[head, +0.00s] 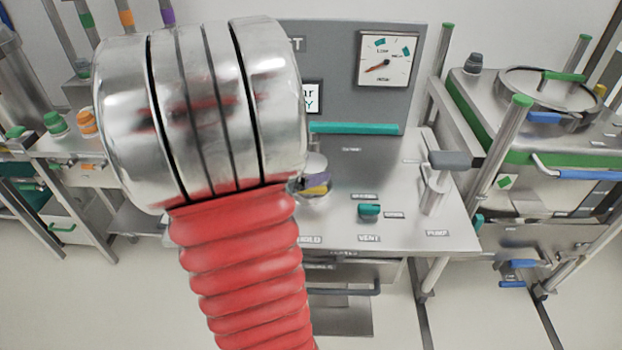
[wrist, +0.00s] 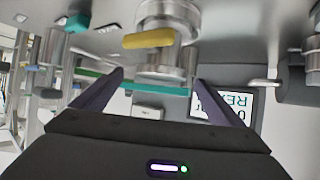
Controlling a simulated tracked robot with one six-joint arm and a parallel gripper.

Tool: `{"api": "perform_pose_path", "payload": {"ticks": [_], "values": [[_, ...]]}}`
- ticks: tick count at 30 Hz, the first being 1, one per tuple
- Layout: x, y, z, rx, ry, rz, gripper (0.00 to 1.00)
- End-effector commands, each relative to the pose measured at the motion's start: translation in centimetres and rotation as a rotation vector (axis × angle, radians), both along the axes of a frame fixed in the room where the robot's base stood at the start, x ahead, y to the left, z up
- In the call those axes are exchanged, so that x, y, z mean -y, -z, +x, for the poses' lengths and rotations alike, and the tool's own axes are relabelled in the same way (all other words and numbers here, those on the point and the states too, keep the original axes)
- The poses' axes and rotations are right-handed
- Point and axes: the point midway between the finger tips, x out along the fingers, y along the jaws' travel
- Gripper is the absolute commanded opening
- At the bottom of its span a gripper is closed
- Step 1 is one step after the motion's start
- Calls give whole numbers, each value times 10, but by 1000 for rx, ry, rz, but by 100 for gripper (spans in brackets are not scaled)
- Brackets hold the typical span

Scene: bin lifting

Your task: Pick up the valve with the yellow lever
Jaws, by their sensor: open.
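The valve is a round metal body (wrist: 165,62) with a yellow lever (wrist: 148,39) across it. In the wrist view it sits at top centre, ahead of my gripper (wrist: 158,78), in line with the gap between the two dark fingers. The fingers are apart, with no visible contact with the valve. In the head view a small part of the yellow lever (head: 318,190) shows just right of my red and metal arm, on the bench. The arm hides most of the valve and my gripper there.
The steel bench (head: 400,225) carries a teal knob (head: 369,211) and a metal post with a grey handle (head: 449,160). A grey panel with a dial (head: 387,59) and a teal bar (head: 354,128) stand behind. A lidded vessel (head: 535,90) is at right.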

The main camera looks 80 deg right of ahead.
Motion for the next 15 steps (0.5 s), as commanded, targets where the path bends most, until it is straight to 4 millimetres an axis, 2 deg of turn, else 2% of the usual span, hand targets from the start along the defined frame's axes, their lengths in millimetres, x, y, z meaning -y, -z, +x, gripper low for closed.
{"api": "perform_pose_path", "payload": {"ticks": [10,15], "values": [[31,18,-10,-1,3,1,92],[40,23,-13,0,1,0,92]]}}
